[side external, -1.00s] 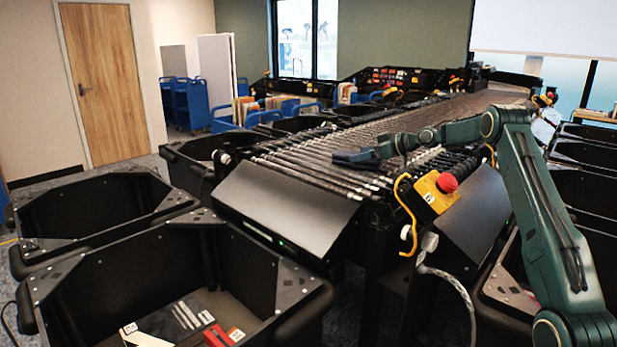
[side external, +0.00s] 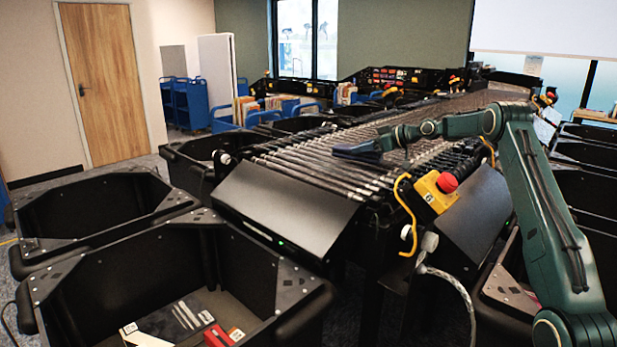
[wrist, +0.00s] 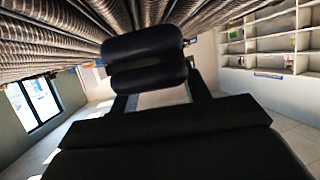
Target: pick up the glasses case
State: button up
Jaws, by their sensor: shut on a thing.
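My gripper (side external: 374,148) is above the roller bed of the sorter, near its front end. A dark blue, long object that looks like the glasses case (side external: 354,152) is at its tip, held just over the rollers. The case and the dark fingers blend together, so its exact outline is hard to tell.
The roller bed (side external: 300,172) has a sloped black end panel (side external: 285,203). A yellow box with a red stop button (side external: 447,183) stands at its right edge. Deep black bins line the sides; the front left bin (side external: 255,262) holds several small items. The rollers around my gripper look clear.

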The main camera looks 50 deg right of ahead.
notch_tip(320, 180, up, 8)
jog(key=shift+f, duration=0.1)
dwell(0.8)
